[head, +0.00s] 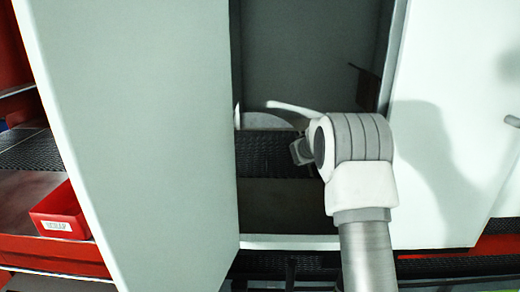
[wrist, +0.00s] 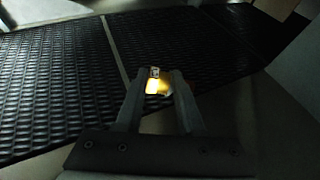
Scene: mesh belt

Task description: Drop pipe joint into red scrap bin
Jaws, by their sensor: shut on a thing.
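In the wrist view my gripper (wrist: 160,88) is shut on a small shiny yellow, brass-like piece, the pipe joint (wrist: 158,87), held between the fingertips. Dark mesh belt lies beyond and below it; the gap between them is hard to judge. In the head view my arm reaches into the opening between two pale panels, and the fingertips and pipe joint are hidden there. The red scrap bin (head: 60,214) stands at the lower left on a red surface, outside the left panel, with a white label on its front. My gripper is well to its right.
The large pale left panel (head: 140,130) stands between the opening and the bin. Another pale panel (head: 445,130) bounds the right side. Dark mesh belt (head: 268,155) shows inside the opening, and more mesh belt (head: 30,150) shows at the far left, behind the bin.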

